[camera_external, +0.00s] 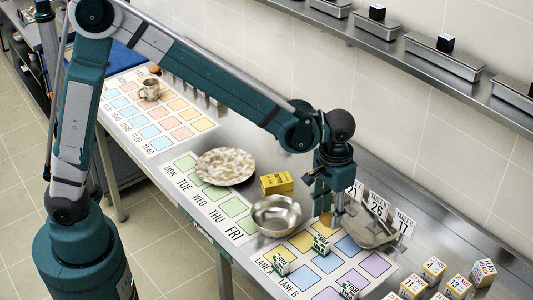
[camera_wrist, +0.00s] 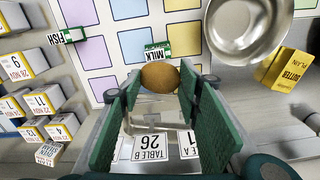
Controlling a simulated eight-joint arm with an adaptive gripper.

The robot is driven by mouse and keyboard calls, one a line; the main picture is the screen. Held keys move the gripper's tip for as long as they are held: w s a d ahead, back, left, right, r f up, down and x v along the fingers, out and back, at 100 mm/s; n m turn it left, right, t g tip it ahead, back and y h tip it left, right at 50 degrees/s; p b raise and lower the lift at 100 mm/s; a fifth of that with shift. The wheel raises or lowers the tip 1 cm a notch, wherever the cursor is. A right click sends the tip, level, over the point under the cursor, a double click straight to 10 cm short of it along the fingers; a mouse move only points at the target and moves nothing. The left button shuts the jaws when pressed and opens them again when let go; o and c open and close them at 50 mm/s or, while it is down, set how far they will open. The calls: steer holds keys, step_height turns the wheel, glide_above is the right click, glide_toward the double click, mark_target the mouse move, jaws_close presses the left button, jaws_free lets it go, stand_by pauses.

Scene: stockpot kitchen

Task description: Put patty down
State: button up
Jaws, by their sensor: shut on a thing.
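My gripper (camera_external: 327,208) is at the back edge of the lane mat, just right of the steel bowl. In the wrist view my gripper (camera_wrist: 160,84) has its green fingers shut on a round brown patty (camera_wrist: 159,76). The patty sits between the fingertips. In the external view the patty (camera_external: 326,220) shows as a small brown shape under the fingers. I cannot tell whether it touches the surface below.
The lane mat (camera_external: 327,263) has coloured squares and small cartons on it. A metal tray (camera_external: 370,232), table cards (camera_external: 377,206) and several numbered boxes (camera_external: 433,268) are right.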

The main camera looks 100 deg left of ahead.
steer(key=shift+w+d+f+m+p, duration=0.7)
steer(key=shift+w+d+m, duration=0.65)
steer(key=shift+d+m, duration=3.45)
steer(key=a+n, duration=0.2)
steer(key=a, duration=0.5)
steer(key=a+n+p, duration=0.1)
steer(key=a, duration=0.6)
steer(key=a+n, duration=0.2)
steer(key=a, duration=0.5)
steer(key=shift+a+r+n, duration=0.15)
steer(key=shift+n, duration=0.15)
steer(key=s+a+n+p, duration=0.1)
steer(key=s+a, duration=0.4)
steer(key=a, duration=0.8)
steer(key=s+a+n+p, duration=0.1)
steer(key=s+a+n, duration=0.2)
steer(key=a, duration=1.1)
steer(key=s+a+n, duration=0.2)
steer(key=s+a, duration=0.7)
steer(key=a, duration=0.4)
steer(key=shift+s+a+r+n+p, duration=0.1)
steer(key=shift+s+a+n+p, duration=0.2)
steer(key=shift+a+p, duration=0.1)
steer(key=s+a+n+p, duration=0.1)
steer(key=s+a+n, duration=0.2)
steer(key=s+a, duration=1.1)
steer(key=shift+s, duration=0.3)
steer(key=shift+f, duration=0.25)
